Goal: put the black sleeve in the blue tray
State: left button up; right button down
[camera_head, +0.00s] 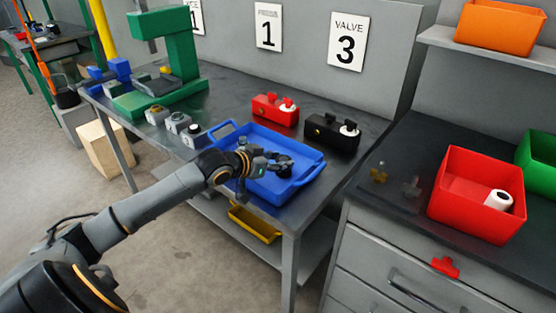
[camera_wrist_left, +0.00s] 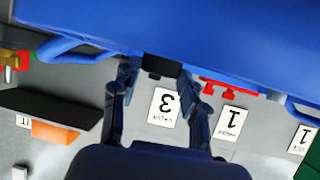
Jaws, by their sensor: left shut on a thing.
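The black sleeve (camera_head: 285,162) is a small dark piece at my left gripper's fingertips, over the blue tray. My left gripper (camera_head: 272,166) is shut on it, with the arm reaching in from the left. In the left wrist view the sleeve (camera_wrist_left: 158,66) shows as a dark block between the two fingers (camera_wrist_left: 156,75), against the blue tray (camera_wrist_left: 200,25). The blue tray (camera_head: 307,177) has raised walls and a handle at each end, and lies on the dark bench. Whether the sleeve touches the tray floor I cannot tell. My right gripper is not in view.
Behind the tray stand a red block (camera_head: 274,110) and a black block (camera_head: 331,136), each with white and dark pieces. A green press (camera_head: 178,55) stands at left. A red bin (camera_head: 468,212) with a white roll stands on the right counter.

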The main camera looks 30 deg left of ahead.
pick_arm(q)
jog(key=shift+f, duration=0.1)
jog(key=o, duration=1.2)
jog(key=shift+c, duration=0.2)
jog(key=v, duration=1.2)
